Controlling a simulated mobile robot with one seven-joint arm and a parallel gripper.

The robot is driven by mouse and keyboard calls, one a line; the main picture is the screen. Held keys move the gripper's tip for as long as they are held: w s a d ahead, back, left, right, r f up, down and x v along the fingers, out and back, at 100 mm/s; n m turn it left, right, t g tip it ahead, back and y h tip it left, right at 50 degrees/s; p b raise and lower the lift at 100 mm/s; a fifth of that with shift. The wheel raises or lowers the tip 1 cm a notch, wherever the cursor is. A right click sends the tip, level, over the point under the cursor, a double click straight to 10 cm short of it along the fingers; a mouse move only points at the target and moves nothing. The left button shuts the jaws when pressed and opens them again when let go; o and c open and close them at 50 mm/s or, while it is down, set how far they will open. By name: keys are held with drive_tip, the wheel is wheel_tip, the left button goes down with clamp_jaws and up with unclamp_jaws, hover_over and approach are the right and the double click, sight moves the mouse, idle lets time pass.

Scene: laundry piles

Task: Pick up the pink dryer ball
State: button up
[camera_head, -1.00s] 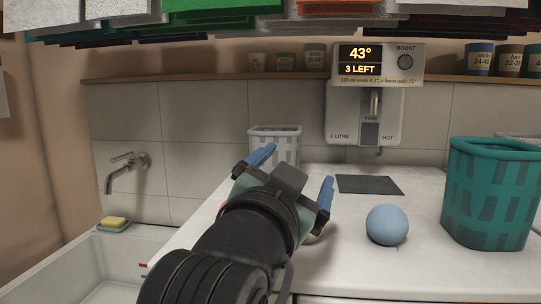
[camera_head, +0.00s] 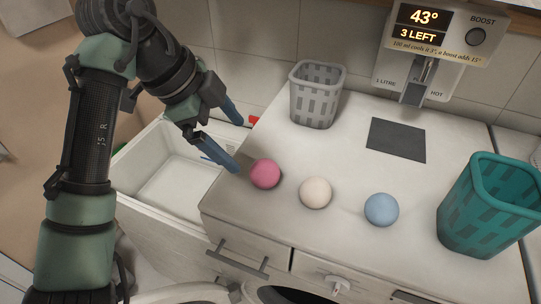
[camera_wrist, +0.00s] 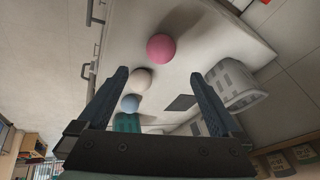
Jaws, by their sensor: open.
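The pink dryer ball (camera_head: 265,173) sits on the white countertop, leftmost in a row with a cream ball (camera_head: 316,192) and a blue ball (camera_head: 381,209). My gripper (camera_head: 239,146) is open and empty, above and just left of the pink ball, with its blue fingers pointing down to the right. In the wrist view the pink ball (camera_wrist: 161,47) shows beyond the fingertips, between and past them. The gripper (camera_wrist: 160,80) does not touch it.
A grey basket (camera_head: 317,95) stands at the back of the counter, a teal basket (camera_head: 490,208) at the right. A dark mat (camera_head: 396,140) lies between them. A white sink (camera_head: 170,170) is left of the counter. A dispenser (camera_head: 437,45) hangs on the wall.

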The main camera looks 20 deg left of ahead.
sight(261, 167)
drive_tip(key=x, duration=0.7)
drive_tip(key=shift+p+x, duration=1.15)
drive_tip(key=shift+x, duration=1.55)
drive_tip(key=shift+w+r, duration=0.1)
drive_tip(key=c, duration=1.4)
